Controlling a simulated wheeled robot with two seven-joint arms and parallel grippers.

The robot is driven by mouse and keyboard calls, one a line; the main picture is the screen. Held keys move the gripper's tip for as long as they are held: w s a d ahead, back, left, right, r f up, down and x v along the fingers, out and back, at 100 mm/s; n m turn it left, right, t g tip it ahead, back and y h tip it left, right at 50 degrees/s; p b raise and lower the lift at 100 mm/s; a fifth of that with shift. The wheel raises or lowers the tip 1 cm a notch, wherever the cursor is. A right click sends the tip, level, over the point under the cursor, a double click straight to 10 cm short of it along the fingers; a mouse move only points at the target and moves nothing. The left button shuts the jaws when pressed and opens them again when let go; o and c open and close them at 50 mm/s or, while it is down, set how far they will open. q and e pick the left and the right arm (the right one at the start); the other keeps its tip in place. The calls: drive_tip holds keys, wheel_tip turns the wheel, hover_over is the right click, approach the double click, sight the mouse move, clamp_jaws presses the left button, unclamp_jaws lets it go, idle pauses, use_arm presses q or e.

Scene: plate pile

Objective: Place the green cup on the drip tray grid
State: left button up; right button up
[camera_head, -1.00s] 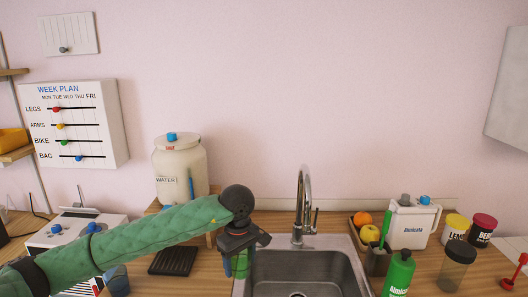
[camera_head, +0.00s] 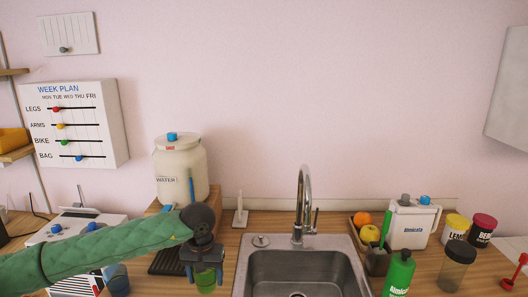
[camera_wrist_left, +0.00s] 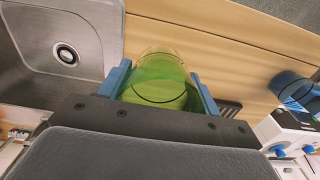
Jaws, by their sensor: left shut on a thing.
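My left gripper (camera_head: 204,274) is shut on the green cup (camera_head: 205,285), which hangs upright between its two fingers over the counter, left of the sink. In the left wrist view the translucent green cup (camera_wrist_left: 160,80) sits between the blue fingers. The drip tray grid (camera_head: 165,262) is a dark slatted piece in front of the water jar, left of and behind the cup, partly hidden by my left arm. A dark corner of the grid (camera_wrist_left: 231,108) shows beside the gripper in the left wrist view. My right gripper is not in view.
The water jar (camera_head: 180,165) stands on a wooden stand behind the grid. A blue cup (camera_head: 119,283) stands to the left, near a white box. The steel sink (camera_head: 300,262) with its faucet (camera_head: 304,200) is to the right.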

use_arm(q)
drive_tip(key=a, duration=0.3)
drive_tip(key=shift+a+f+n, duration=0.2)
drive_tip(key=shift+a+n, duration=0.1)
drive_tip(key=shift+a, duration=0.1)
drive_tip(key=shift+w+a+r, duration=0.1)
drive_tip(key=shift+a, duration=0.1)
drive_tip(key=shift+d, duration=0.1)
